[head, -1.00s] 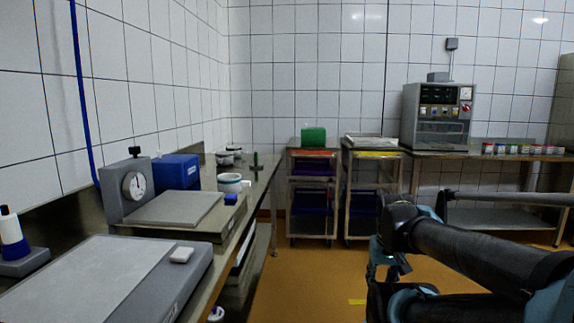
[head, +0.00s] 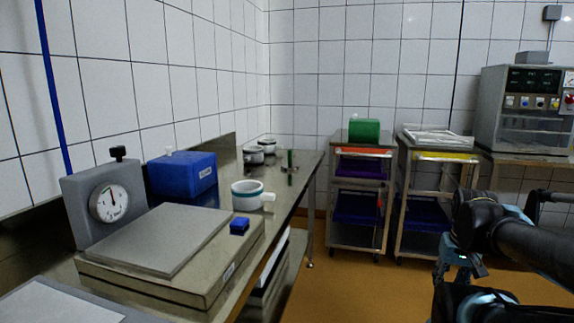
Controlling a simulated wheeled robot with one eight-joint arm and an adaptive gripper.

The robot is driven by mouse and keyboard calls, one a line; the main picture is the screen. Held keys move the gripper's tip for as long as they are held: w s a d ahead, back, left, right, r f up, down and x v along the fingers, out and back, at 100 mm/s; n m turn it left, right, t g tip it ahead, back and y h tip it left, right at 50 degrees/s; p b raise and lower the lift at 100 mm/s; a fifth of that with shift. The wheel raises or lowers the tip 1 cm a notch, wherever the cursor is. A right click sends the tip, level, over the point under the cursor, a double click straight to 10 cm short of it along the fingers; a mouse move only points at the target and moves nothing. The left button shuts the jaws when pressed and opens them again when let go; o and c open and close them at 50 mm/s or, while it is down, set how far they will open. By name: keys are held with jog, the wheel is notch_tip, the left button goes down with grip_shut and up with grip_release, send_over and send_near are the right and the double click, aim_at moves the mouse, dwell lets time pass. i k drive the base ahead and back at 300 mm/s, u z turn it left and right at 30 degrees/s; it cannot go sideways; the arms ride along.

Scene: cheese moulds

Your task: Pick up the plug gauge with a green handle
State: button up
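A slim upright green handle (head: 290,159) stands toward the far end of the steel bench at the left. It looks like the green-handled plug gauge, with a small grey crosspiece low on it. Its lower end is too small to make out. My folded arm (head: 530,245) fills the lower right, well apart from the bench. I cannot make out the fingers of my gripper in the head view.
Two trolleys (head: 361,151) (head: 437,157) stand behind. Orange floor is open between bench and arm.

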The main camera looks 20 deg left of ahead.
aim_at(289, 166)
jog(key=u, duration=0.35)
jog(key=i, duration=1.05)
jog(key=u, duration=0.45)
